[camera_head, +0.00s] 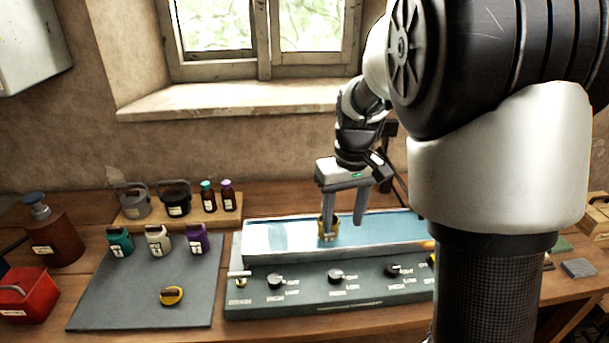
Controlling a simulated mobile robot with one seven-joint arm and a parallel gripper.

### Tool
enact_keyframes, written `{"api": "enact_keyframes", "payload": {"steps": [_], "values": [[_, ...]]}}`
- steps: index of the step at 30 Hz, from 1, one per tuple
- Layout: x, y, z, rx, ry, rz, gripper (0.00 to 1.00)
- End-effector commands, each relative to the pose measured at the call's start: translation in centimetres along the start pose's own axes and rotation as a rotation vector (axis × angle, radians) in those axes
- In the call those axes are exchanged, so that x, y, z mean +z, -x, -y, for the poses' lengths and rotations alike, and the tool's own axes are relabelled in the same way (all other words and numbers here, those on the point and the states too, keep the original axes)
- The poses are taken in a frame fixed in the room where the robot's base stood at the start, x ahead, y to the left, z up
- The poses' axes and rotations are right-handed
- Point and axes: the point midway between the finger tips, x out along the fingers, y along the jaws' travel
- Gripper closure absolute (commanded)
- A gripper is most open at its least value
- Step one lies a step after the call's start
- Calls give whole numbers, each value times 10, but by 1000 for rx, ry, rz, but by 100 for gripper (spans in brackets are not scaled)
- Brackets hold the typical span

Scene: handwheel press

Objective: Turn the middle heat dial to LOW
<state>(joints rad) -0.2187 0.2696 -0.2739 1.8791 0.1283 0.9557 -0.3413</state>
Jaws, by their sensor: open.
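My gripper (342,230) is open, fingers pointing down over the shiny blue top of the unit, behind and above the middle dial. Its left finger overlaps a small yellow pot (328,230) in the picture; I cannot tell whether they touch. My gripper is apart from the dial.
A drain knob (240,280) sits at the panel's left end. A grey mat (140,300) holds teal, white and purple pots and a yellow ring-like piece (171,296). Behind it a wooden rack (190,217) holds several containers. My arm hides the unit's right end.

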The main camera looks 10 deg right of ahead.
Motion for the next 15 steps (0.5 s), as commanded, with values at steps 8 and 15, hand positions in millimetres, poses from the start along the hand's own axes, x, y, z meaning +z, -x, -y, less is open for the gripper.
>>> {"api": "enact_keyframes", "payload": {"steps": [8, 15], "values": [[-18, -37, -7, 17, 38, 60, 52], [-15, -72, -7, 16, 37, 63, 52]]}}
